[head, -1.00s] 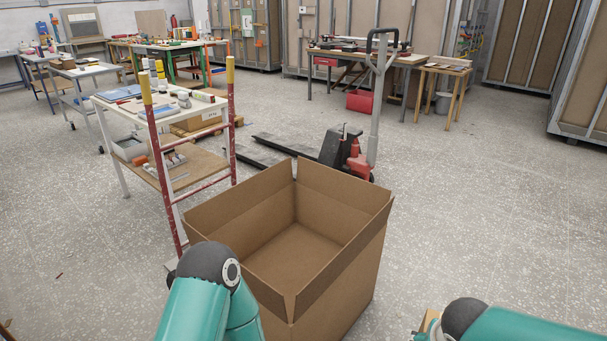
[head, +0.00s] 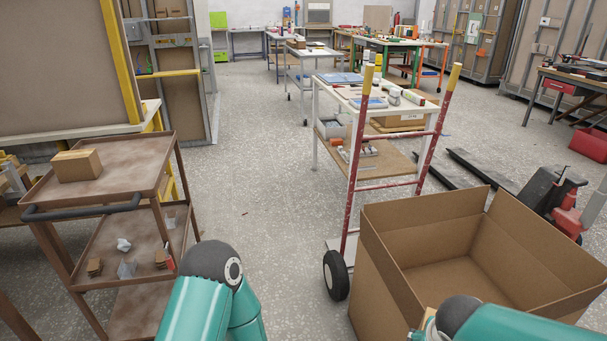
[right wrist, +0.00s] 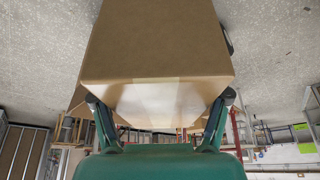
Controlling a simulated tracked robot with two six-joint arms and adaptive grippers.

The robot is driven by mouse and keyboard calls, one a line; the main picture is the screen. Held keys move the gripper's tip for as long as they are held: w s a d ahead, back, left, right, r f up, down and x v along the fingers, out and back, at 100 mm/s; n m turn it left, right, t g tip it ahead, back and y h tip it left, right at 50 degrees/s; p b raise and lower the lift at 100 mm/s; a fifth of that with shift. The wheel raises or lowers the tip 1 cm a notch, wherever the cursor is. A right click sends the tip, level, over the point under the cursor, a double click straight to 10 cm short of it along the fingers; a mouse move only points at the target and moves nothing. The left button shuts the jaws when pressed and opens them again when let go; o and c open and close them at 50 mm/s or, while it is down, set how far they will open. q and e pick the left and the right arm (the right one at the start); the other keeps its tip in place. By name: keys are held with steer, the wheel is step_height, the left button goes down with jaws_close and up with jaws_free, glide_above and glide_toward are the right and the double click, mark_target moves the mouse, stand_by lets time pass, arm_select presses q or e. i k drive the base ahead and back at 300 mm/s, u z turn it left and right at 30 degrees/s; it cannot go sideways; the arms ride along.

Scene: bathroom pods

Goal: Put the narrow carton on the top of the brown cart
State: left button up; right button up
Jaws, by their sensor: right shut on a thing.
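The brown cart (head: 115,170) stands at the left of the head view, with a flat top tray and lower shelves. A small carton (head: 77,165) sits on its top, toward the left. My right gripper (right wrist: 160,98) is shut on a brown carton (right wrist: 155,40), its two fingers on opposite sides of the carton's near end. I take this for the narrow carton. In the head view only a sliver of tan (head: 428,318) shows beside my right arm. My left arm's elbow shows in the head view, but its gripper is out of view.
A large open cardboard box (head: 450,270) stands at the right, close to my right arm. A red hand truck (head: 352,190) stands behind it, by a white table (head: 385,112). The floor between cart and hand truck is clear. The cart's top has bare room right of its small carton.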

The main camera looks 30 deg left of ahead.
mark_target(131, 172)
steer(key=z, duration=0.6)
steer(key=i, duration=0.15)
steer(key=u, duration=1.8)
